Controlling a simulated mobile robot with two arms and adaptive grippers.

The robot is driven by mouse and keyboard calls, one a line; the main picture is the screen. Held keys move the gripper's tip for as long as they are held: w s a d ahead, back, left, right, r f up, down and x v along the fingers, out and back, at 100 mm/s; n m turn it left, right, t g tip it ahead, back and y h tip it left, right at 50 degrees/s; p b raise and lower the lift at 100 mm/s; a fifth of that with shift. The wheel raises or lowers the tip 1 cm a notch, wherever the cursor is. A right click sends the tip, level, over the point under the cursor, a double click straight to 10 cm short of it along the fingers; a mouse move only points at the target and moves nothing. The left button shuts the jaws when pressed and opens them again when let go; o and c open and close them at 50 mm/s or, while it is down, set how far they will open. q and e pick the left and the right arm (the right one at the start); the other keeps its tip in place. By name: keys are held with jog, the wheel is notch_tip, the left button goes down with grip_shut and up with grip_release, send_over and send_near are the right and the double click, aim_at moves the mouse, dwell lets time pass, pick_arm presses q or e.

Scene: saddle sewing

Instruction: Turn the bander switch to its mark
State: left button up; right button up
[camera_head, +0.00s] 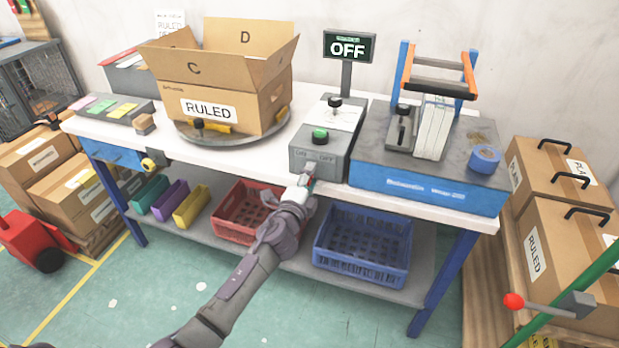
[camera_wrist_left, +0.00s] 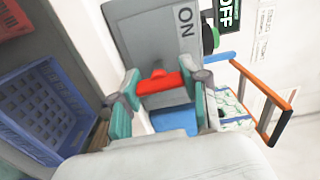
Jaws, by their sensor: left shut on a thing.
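The grey control box (camera_head: 318,155) stands at the front edge of the white bench, with a green button (camera_head: 320,136) on top. My left gripper (camera_head: 304,181) is at the front face of this box. In the left wrist view the teal fingertips (camera_wrist_left: 161,92) are on either side of a red switch (camera_wrist_left: 165,80), shut on it. The grey box face (camera_wrist_left: 155,35) there carries the word ON, turned sideways. A sign (camera_head: 348,46) behind the box reads OFF. The switch's mark is not clearly visible. My right gripper is not in view.
A blue-based machine (camera_head: 425,200) with an orange and blue frame stands right of the box. An open RULED carton (camera_head: 265,105) sits on a turntable to the left. A red crate (camera_head: 232,232) and a blue crate (camera_head: 360,268) are on the shelf below.

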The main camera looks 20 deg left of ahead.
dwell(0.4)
pick_arm(q)
jog(key=o, duration=1.2)
jog(key=shift+c, duration=0.2)
jog(key=shift+s, duration=0.25)
jog(key=s, duration=1.1)
jog(key=shift+s+a, duration=0.2)
jog(key=shift+s, duration=0.05)
jog(key=shift+f, duration=0.15)
